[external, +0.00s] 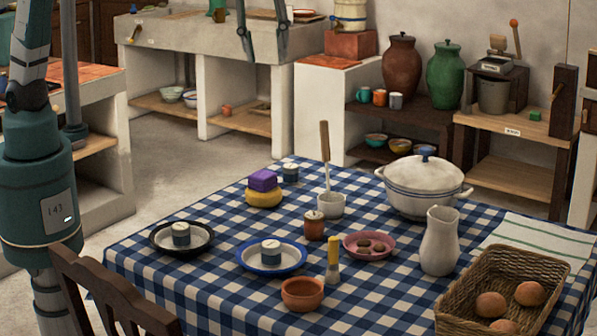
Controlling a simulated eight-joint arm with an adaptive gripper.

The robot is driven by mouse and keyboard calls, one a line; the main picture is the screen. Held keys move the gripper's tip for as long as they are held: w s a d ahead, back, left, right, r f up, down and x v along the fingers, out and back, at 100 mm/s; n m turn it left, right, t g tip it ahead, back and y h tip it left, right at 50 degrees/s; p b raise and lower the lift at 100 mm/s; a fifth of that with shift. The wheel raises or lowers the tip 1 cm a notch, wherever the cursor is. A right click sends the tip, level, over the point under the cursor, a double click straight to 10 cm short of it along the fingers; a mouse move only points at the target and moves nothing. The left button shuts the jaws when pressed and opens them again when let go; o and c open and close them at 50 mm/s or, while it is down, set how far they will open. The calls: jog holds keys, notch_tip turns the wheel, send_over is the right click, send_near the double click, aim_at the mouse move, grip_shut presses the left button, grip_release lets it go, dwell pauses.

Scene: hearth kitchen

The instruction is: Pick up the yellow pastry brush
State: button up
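The yellow pastry brush (333,252) stands upright on the checked tablecloth, near the middle front of the table. Its yellow handle is up and its pale bristle end is down. My gripper (264,50) shows at the top of the external view, with two dark fingers pointing down and spread apart. It is open, with nothing visible between the fingers. It appears well above the table and up and left of the brush in the picture. The upper part of my gripper is cut off by the frame.
Close around the brush are a terracotta bowl (303,293), a lidded brown jar (314,226), a pink plate (370,247) and a blue-rimmed plate (245,262). A white jug (440,240), a white pot (424,190) and a wicker basket (470,308) stand to the right.

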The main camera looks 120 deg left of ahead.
aim_at(334, 238)
jog(key=w+a+f+m+g, duration=0.1)
jog(key=w+a+f+m, duration=0.2)
jog(key=w, duration=0.4)
jog(key=w+a+f+m+g, duration=0.1)
jog(key=w+a+f, duration=0.2)
jog(key=w+f, duration=0.3)
jog(key=f, duration=3.2)
jog(key=shift+w+a+f, duration=0.1)
jog(key=shift+w+f, duration=0.2)
jog(key=shift+f, duration=0.5)
jog(key=shift+f, duration=1.25)
jog(key=shift+f, duration=0.1)
jog(key=shift+f+b, duration=0.3)
jog(key=shift+f, duration=2.2)
